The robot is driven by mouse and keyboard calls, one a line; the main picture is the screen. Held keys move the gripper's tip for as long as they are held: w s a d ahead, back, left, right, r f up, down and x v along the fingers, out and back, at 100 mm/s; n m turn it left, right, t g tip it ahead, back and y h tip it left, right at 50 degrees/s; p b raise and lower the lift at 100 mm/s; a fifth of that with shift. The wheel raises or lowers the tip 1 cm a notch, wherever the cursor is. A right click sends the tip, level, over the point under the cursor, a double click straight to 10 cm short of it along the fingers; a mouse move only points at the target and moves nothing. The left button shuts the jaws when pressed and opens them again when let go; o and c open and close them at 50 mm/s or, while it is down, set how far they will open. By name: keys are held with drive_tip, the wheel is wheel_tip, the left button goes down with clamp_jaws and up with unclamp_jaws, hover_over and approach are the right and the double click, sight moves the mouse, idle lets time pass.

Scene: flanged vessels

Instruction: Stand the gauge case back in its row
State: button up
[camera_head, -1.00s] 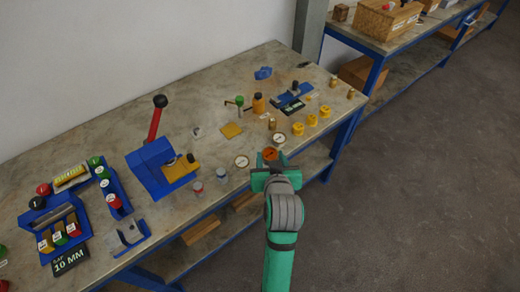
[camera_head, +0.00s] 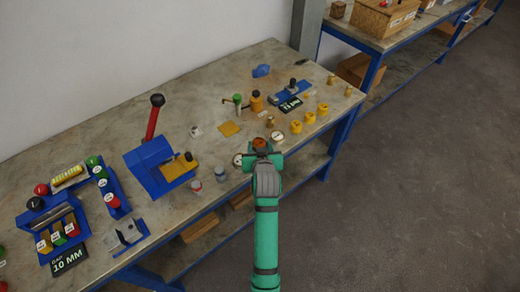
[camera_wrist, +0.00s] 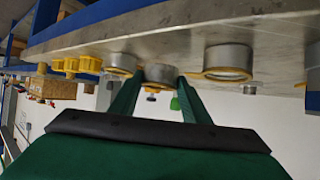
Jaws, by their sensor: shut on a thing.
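My gripper (camera_head: 262,155) is shut on a gauge case with an orange-brown face (camera_head: 260,144), at the front part of the bench. In the wrist view, which is upside down, the held case (camera_wrist: 161,75) is a grey drum with a brass-coloured rim between my fingertips (camera_wrist: 160,95). Similar gauge cases stand on either side: a white-faced one (camera_head: 276,137) to the right and another (camera_head: 237,160) to the left, partly beside my gripper. They also show in the wrist view (camera_wrist: 122,62) (camera_wrist: 228,62). I cannot tell whether the held case touches the bench.
Yellow knobbed parts (camera_head: 309,118) stand to the right along the bench (camera_head: 110,135). A small brass part (camera_head: 270,122) stands behind the right gauge. The bench's front edge is close to my gripper.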

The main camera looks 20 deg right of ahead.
drive_tip(key=shift+s+f, duration=0.1)
drive_tip(key=shift+f, duration=0.7)
drive_tip(key=shift+f, duration=0.2)
drive_tip(key=o, duration=0.9)
